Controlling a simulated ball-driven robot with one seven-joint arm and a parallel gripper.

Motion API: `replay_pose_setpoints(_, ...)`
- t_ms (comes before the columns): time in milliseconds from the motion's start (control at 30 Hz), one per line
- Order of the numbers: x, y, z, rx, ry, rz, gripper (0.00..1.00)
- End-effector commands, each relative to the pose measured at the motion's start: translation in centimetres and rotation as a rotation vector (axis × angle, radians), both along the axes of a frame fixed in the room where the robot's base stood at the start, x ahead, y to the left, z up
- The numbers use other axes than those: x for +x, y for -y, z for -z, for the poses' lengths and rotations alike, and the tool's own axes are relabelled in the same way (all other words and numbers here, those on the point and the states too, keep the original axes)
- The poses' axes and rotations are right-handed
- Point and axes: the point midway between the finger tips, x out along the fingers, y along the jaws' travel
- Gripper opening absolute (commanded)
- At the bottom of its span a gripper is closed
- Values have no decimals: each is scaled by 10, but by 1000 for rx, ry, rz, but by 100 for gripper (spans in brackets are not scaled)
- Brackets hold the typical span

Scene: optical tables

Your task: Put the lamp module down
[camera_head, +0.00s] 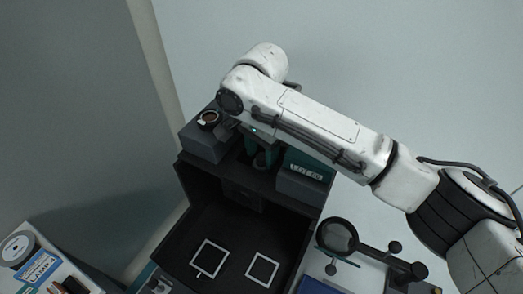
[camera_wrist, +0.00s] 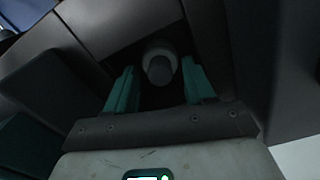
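My gripper (camera_head: 262,158) points down at the back of the dark bench, between two raised blocks. In the wrist view its two teal fingers (camera_wrist: 160,88) stand wide apart. A grey round-ended cylinder (camera_wrist: 160,66), which may be the lamp module, shows between and beyond the fingers. Dark gaps show between it and the fingers, so it does not look gripped. Its lower part and what it rests in are hidden in shadow. In the head view my arm and gripper mostly hide this spot.
A dark block with a copper-ringed round socket (camera_head: 208,118) stands left of my gripper; a labelled block (camera_head: 304,176) stands right. A dark tray (camera_head: 228,225) in front has two white square outlines. A box marked LAMP (camera_head: 42,264) is lower left; a magnifier (camera_head: 337,236) is lower right.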

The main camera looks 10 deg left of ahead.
Motion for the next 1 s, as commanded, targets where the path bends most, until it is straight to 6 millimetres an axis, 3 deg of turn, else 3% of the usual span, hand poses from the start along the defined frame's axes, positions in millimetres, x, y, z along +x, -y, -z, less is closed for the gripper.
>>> replay_pose_setpoints(367, 0, -1, -9, 1, 0, -1, 54)
replay_pose_setpoints(833, 0, 0, -100, -1, 3, -1, 54)
replay_pose_setpoints(1000, 0, 0, -118, -1, 1, -1, 54)
